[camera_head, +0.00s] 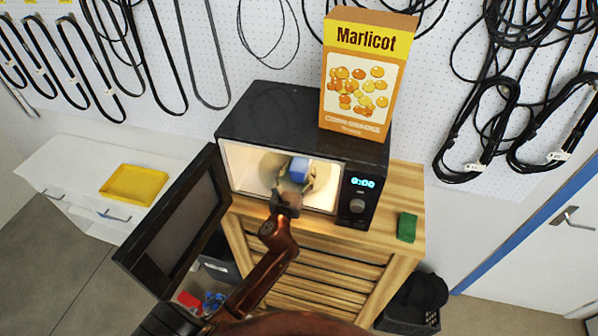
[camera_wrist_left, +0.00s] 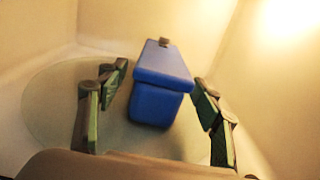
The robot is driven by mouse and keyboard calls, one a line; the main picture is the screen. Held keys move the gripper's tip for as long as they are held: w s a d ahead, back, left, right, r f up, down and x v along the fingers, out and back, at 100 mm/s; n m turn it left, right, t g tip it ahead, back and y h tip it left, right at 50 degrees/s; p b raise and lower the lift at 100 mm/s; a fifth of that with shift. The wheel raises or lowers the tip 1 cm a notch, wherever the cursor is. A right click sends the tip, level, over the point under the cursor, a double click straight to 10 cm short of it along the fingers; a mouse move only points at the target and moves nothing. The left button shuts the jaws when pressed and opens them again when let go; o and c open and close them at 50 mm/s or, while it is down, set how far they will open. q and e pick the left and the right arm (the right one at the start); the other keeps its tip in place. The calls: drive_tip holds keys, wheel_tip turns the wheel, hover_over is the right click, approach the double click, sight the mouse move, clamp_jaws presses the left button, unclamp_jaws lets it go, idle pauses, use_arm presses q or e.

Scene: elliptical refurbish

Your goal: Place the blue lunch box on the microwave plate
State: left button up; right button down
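The blue lunch box (camera_head: 299,169) is inside the lit microwave (camera_head: 270,125), whose door (camera_head: 180,225) stands open to the left. In the left wrist view the lunch box (camera_wrist_left: 162,85) appears to rest on the round microwave plate (camera_wrist_left: 50,105); its exact contact with the plate is hard to tell. My left gripper (camera_head: 292,188) reaches through the microwave opening. In the left wrist view my left gripper (camera_wrist_left: 158,95) has its fingers spread on either side of the lunch box, with gaps on both sides. My right gripper is not in view.
An orange Marlicot box (camera_head: 362,75) stands on the microwave. A green item (camera_head: 406,227) lies on the wooden table (camera_head: 400,190) at right. A yellow tray (camera_head: 134,185) sits on the white cabinet at left. The microwave walls close in around my left gripper.

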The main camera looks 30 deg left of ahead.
use_arm(q)
drive_tip(key=shift+r, duration=0.25)
drive_tip(key=shift+s+f, duration=0.1)
drive_tip(key=shift+s, duration=0.25)
drive_tip(key=b+v, duration=0.2)
drive_tip(key=v, duration=0.9)
drive_tip(key=shift+d, duration=0.2)
drive_tip(key=shift+s, duration=0.1)
